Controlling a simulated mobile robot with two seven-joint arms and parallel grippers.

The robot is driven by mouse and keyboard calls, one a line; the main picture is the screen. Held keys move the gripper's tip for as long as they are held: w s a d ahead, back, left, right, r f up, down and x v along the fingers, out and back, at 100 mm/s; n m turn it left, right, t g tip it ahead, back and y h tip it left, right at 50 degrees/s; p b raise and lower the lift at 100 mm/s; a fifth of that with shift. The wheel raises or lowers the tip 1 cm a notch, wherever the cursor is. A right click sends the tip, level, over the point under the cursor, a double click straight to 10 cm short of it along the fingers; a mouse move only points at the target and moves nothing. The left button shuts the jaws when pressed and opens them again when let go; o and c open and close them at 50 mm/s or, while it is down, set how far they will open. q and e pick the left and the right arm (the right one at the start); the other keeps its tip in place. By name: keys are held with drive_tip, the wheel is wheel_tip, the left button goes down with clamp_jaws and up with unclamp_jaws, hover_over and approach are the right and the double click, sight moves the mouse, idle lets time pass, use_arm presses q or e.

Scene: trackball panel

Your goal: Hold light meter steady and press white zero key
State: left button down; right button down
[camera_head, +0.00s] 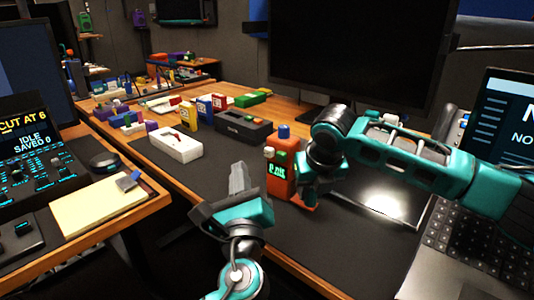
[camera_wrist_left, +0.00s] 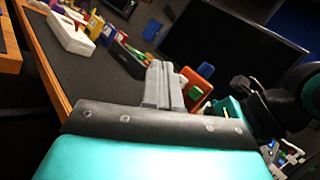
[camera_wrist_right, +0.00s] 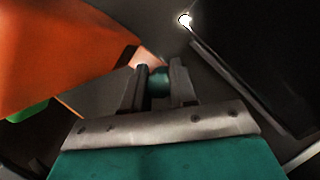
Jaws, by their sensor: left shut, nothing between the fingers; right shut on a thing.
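The light meter (camera_head: 283,190) is an orange upright box on the dark mat, with a lit green display, a blue dome on top and the white zero key (camera_head: 269,152) at its upper left. My left gripper (camera_head: 238,168) is shut and empty, pointing up, left of the meter and apart from it. In the left wrist view the meter (camera_wrist_left: 206,71) is partly hidden behind the fingers. My right gripper (camera_wrist_right: 158,72) is shut on a dark teal round part low at the meter's right side; the orange body (camera_wrist_right: 55,55) fills the left of that view.
A dark box (camera_head: 243,128) and a white box (camera_head: 176,146) stand left of the meter. A monitor (camera_head: 350,50) is behind, and a laptop (camera_head: 470,230) is at the right.

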idle(0.3)
use_arm(q)
drive_tip(key=s, duration=0.7)
drive_tip(key=shift+s+r, duration=0.3)
drive_tip(key=shift+s, duration=0.1)
